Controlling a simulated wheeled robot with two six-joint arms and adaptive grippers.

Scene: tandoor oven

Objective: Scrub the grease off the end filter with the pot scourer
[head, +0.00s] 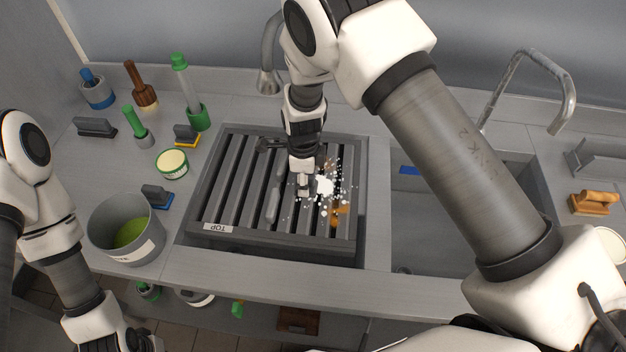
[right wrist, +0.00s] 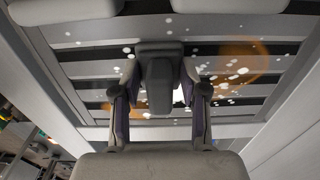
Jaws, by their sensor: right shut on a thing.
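The filter (head: 290,239), a dark grey slatted panel with a "TOP" label at its front left, lies flat over the left basin. Orange-brown grease (head: 338,214) and white foam (head: 323,184) show on its right half; the right wrist view also shows grease (right wrist: 240,62) to the right of the gripper. My right gripper (right wrist: 158,95) is shut on a dark grey handled tool, seemingly the pot scourer (right wrist: 159,65), over the slats. Its scrubbing face is hidden, so contact is unclear. My left gripper (head: 128,342) is low at the bottom left, partly cut off.
Left of the filter stand several brushes, a green-labelled tub (head: 172,163), a blue-based scrubber (head: 157,196) and a grey bucket (head: 126,230) with green contents.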

